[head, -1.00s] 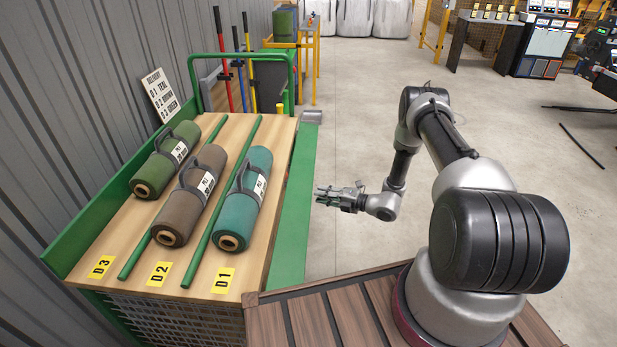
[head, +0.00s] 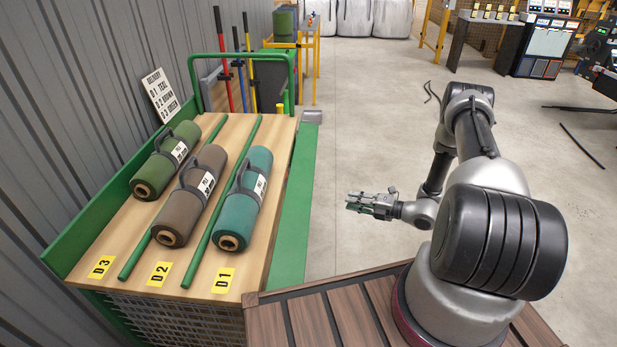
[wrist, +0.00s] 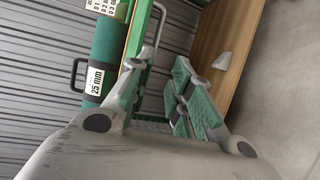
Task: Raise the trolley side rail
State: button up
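The green trolley side rail (head: 297,205) runs along the trolley's right edge. It lies below the edge of the wooden deck (head: 230,262), folded down. The opposite green side (head: 75,232) stands up along the wall. My gripper (head: 358,202) is to the right of the rail, apart from it, with clear floor between them. In the wrist view my gripper (wrist: 155,100) has its green-padded fingers spread, with nothing held between them. A teal roll (wrist: 103,58) with a "25 mm" label and a green bar (wrist: 138,35) show beyond the fingers.
Green (head: 165,160), brown (head: 190,200) and teal (head: 245,205) rolls lie on the deck, parted by green bars. A sign (head: 160,95) leans by the wall. The brown slatted platform (head: 330,310) lies in front. Floor right of the trolley is mostly clear.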

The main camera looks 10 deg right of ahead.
jog(key=shift+a, duration=0.1)
jog(key=c, duration=0.3)
jog(key=shift+n+g+y, duration=0.6)
jog(key=shift+n+g, duration=0.2)
jog(key=shift+n, duration=0.1)
jog(key=s+a+f, duration=0.1)
jog(key=a, duration=0.1)
jog(key=s+a+f, duration=0.1)
jog(key=s+a, duration=0.1)
jog(key=shift+f, duration=0.2)
grip_shut()
jog(key=s+a+f+n+g+y, duration=0.15)
jog(key=s+n, duration=0.25)
jog(key=n, duration=0.6)
jog(key=s+a+n+g+y, duration=0.1)
jog(key=s+a+n+g, duration=0.15)
jog(key=n, duration=0.75)
jog(key=s+f+x, duration=0.1)
jog(key=x, duration=0.8)
jog(key=shift+h, duration=0.25)
jog(key=shift+w+d+r, duration=0.1)
jog(key=shift+d+r, duration=0.05)
jog(key=shift+r, duration=0.85)
jog(key=shift+d+r, duration=0.1)
jog(key=shift+r, duration=0.9)
